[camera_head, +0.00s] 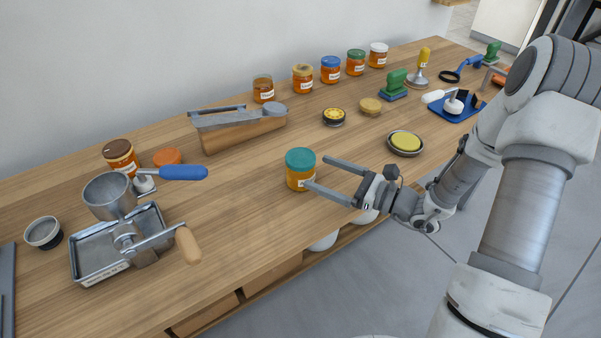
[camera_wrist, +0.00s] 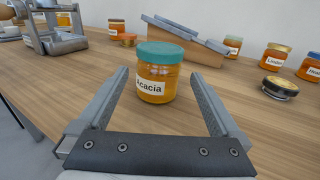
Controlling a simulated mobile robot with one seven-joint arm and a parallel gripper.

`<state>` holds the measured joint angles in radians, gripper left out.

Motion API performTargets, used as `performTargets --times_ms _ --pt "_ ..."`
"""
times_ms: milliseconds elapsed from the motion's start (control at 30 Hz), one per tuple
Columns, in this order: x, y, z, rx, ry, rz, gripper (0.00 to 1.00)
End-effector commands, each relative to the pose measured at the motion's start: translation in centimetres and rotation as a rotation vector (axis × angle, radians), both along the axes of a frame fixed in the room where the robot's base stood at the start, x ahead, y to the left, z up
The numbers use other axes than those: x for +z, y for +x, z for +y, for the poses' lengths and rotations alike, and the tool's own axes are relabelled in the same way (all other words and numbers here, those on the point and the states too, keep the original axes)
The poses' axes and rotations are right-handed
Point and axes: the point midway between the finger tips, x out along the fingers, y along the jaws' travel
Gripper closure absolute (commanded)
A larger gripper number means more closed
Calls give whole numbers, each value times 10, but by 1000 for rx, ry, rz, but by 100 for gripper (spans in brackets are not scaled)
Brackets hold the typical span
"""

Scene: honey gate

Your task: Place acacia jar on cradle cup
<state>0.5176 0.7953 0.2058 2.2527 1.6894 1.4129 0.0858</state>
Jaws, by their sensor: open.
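The acacia jar (camera_head: 300,178) is a honey jar with a teal lid, upright on the wooden bench near its front edge. Its label reads "Acacia" in the wrist view (camera_wrist: 158,85). My gripper (camera_head: 316,172) is open, its two fingers level and pointing at the jar from the right. In the wrist view the jar stands between and just beyond the fingertips, not gripped. A grey metal cup (camera_head: 108,196) on a stand over a metal tray (camera_head: 88,256) at the left looks like the cradle cup.
A wooden block with a metal top (camera_head: 240,135) lies behind the jar. A brown-lidded jar (camera_head: 120,157), an orange lid (camera_head: 167,156) and a small dark cup (camera_head: 43,233) surround the stand. Several jars line the wall. A yellow-topped dish (camera_head: 405,143) lies right. Bench between jar and tray is clear.

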Motion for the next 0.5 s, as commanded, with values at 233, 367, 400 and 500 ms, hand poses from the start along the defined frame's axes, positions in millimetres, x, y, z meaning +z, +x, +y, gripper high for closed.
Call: performTargets --times_ms 233,367,400,500 --pt "-1 17 32 2 0 -1 0" --pt "-1 20 38 2 0 0 0" --pt "-2 22 41 3 0 0 0" --pt "-6 28 55 4 0 -1 0"
